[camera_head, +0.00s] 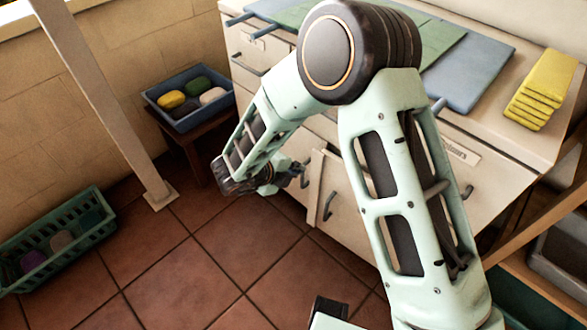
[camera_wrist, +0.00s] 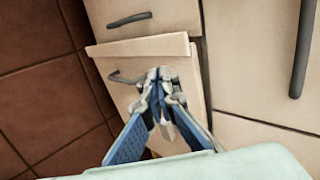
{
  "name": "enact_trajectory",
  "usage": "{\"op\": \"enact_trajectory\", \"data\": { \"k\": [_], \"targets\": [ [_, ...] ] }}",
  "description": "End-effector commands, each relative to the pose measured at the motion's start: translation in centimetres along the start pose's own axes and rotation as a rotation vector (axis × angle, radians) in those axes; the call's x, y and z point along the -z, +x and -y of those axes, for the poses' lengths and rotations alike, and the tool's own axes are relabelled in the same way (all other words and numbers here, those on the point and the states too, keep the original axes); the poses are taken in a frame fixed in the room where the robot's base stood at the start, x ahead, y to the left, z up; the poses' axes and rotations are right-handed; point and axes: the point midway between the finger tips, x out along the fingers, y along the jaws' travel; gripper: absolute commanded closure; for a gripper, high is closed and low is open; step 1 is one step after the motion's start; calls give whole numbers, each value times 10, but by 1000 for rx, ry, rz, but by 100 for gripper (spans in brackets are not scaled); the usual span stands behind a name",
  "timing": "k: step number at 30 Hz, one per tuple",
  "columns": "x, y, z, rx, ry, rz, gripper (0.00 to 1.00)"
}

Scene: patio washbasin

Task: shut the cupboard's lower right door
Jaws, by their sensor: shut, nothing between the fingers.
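The cupboard's lower right door (camera_head: 341,198) stands slightly ajar, its free edge out in front of the neighbouring left door. It has a dark bar handle (camera_head: 328,206). In the wrist view, which looks turned sideways, the door (camera_wrist: 180,62) shows its thick edge and its handle (camera_wrist: 127,77). My gripper (camera_head: 292,172) is shut and empty, low at the cupboard front near this free edge. In the wrist view, its closed fingertips (camera_wrist: 161,75) overlap the door face beside the handle; I cannot tell whether they touch. My arm hides the door's hinge side in the head view.
The left door (camera_wrist: 165,17) appears flush, with its own handle. A drawer front (camera_wrist: 255,75) lies above the doors. A stool with a blue tray (camera_head: 188,122) stands left of the cupboard. A post (camera_head: 110,100) and a green basket (camera_head: 60,250) are farther left. The tiled floor between is clear.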

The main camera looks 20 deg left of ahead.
Motion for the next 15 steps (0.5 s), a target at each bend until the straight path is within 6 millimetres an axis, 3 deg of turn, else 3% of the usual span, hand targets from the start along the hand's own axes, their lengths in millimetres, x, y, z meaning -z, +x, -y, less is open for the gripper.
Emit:
{"op": "enact_trajectory", "data": {
  "k": [1, 7, 15],
  "targets": [
    [1, 16, -2, 1, 2, -4, 100],
    [1, 57, -2, 0, 3, -2, 100],
    [0, 79, 24, 1, 3, 0, 100]
  ]
}}
